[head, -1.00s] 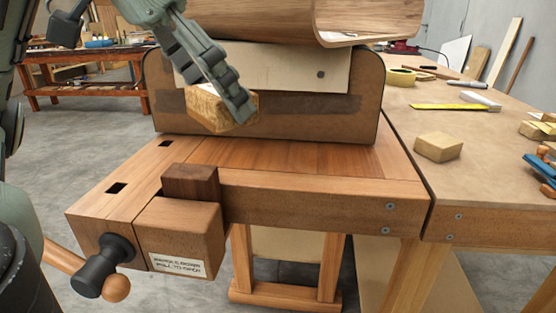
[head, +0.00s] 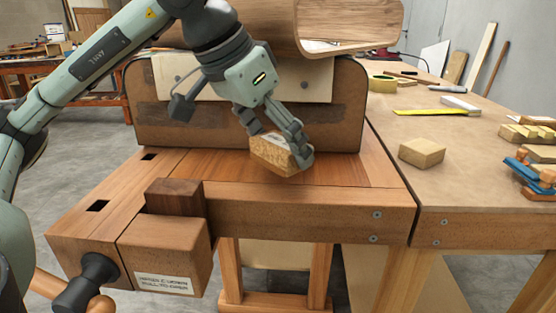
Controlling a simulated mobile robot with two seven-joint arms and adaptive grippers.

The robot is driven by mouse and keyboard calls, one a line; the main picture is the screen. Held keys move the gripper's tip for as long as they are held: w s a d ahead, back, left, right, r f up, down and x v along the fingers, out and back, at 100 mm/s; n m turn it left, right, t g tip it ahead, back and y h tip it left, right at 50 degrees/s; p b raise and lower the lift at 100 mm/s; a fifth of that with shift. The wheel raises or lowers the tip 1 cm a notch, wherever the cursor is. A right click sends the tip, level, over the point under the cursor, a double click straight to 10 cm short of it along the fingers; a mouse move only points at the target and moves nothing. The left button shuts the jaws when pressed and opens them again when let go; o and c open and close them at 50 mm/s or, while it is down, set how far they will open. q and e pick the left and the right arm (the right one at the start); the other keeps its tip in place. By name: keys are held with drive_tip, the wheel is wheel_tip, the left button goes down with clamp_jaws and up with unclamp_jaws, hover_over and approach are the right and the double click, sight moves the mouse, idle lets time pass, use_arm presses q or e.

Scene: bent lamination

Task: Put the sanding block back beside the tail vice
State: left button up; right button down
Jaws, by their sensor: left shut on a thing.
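The sanding block (head: 272,157), a tan, speckled block, is held tilted in my left gripper (head: 277,143). The fingers are shut on it, one on each side. It is low over the bench top, in front of the upright brown board; I cannot tell whether it touches the wood. The tail vice (head: 165,253) is at the front left of the bench, a wooden jaw with a dark block on top, a white label and a black screw hub. The held block is right of the vice and farther back. My right gripper is not in view.
The bench top (head: 330,170) is bare around the held block, with two dark square holes at left. A curved wood lamination (head: 355,25) overhangs behind. The right-hand table holds a pale wooden block (head: 422,152), yellow tape (head: 383,84) and a blue plane (head: 530,172).

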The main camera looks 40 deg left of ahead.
sight(278, 162)
use_arm(q)
wheel_tip(278, 162, down, 3)
drive_tip(key=shift+s+a+r, duration=0.1)
drive_tip(key=shift+f+b, duration=0.3)
drive_tip(key=o, duration=1.1)
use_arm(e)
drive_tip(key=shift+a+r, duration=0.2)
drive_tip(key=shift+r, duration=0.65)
use_arm(q)
drive_tip(key=shift+r, duration=0.1)
drive_tip(key=shift+r, duration=0.15)
drive_tip(key=shift+p+v, duration=0.95)
drive_tip(key=shift+v, duration=5)
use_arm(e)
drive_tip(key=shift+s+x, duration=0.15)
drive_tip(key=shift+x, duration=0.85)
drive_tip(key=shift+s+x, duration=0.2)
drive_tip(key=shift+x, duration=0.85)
